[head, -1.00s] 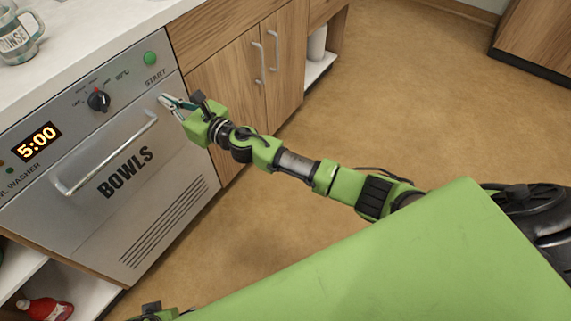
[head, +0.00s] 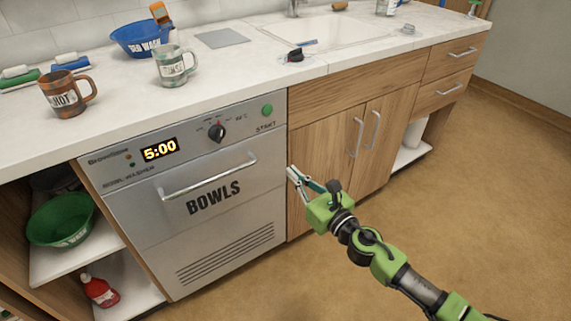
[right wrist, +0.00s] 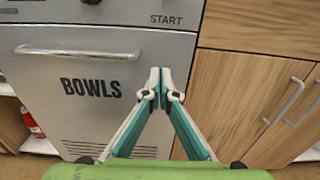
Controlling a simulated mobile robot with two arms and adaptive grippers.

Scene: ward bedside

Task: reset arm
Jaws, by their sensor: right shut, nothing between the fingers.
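My right gripper (head: 311,182) is shut and empty. In the head view it is in front of the seam between the washer and the wooden cabinet. In the right wrist view its two fingertips (right wrist: 160,75) meet, with the washer front behind them, below the START label. The bowl washer (head: 195,205) is closed, with a horizontal handle (head: 209,178), a dial, a lit 5:00 display and a green start button (head: 267,110). Whether the fingers touch the washer front cannot be told; they look apart from it. My left gripper is not in view.
The counter holds a brown mug (head: 66,93), a pale green mug (head: 172,66), a blue basin (head: 140,38) and a sink (head: 335,30). A green bowl (head: 62,219) and a red bottle (head: 100,290) are on left shelves. The floor at right is clear.

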